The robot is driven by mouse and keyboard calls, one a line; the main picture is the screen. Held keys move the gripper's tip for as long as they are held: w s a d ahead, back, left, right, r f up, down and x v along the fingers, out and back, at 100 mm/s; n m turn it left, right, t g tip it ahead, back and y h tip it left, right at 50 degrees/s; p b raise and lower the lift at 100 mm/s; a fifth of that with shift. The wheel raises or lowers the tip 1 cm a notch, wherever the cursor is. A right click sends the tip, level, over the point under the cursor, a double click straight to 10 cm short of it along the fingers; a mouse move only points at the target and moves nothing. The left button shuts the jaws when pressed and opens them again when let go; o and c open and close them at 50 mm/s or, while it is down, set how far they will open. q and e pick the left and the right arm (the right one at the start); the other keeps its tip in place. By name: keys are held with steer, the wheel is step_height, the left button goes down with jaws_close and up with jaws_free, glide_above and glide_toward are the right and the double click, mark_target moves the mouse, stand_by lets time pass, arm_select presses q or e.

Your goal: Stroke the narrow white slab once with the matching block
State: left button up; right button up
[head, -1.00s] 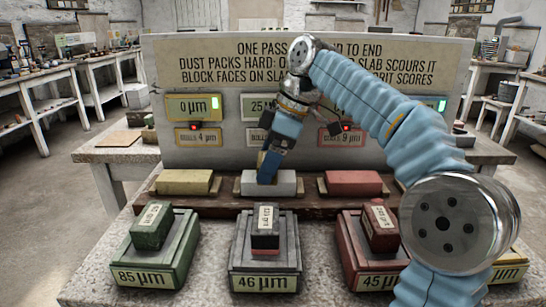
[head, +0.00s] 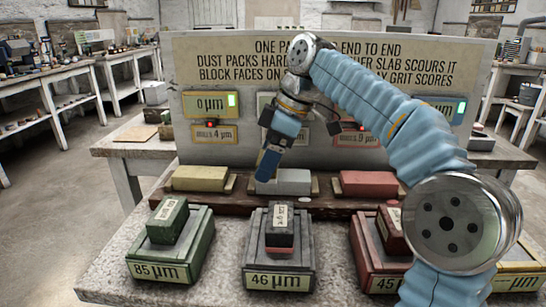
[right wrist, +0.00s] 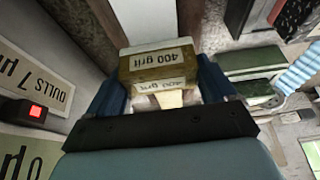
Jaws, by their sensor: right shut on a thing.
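The narrow white slab (head: 290,183) lies in the middle of the dark rack, between a yellow slab (head: 198,179) and a red slab (head: 368,184). My right gripper (head: 268,165) is over the left end of the white slab and hides part of it. In the right wrist view it is shut on a yellowish block (right wrist: 158,65) with a white "400 grit" label. A pale strip (right wrist: 140,20), seemingly the slab, runs beyond the block. I cannot tell whether the block touches it. My left gripper is not in view.
In front stand a green block (head: 168,220) on a green pedestal (head: 165,255), a dark block with a red band (head: 280,230) on a grey pedestal (head: 280,265), and a red block (head: 390,233). A signboard (head: 330,45) rises behind the rack. My right arm covers the right side.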

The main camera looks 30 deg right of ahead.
steer(key=shift+w+a, duration=0.3)
steer(key=shift+a, duration=0.1)
steer(key=shift+r, duration=3.05)
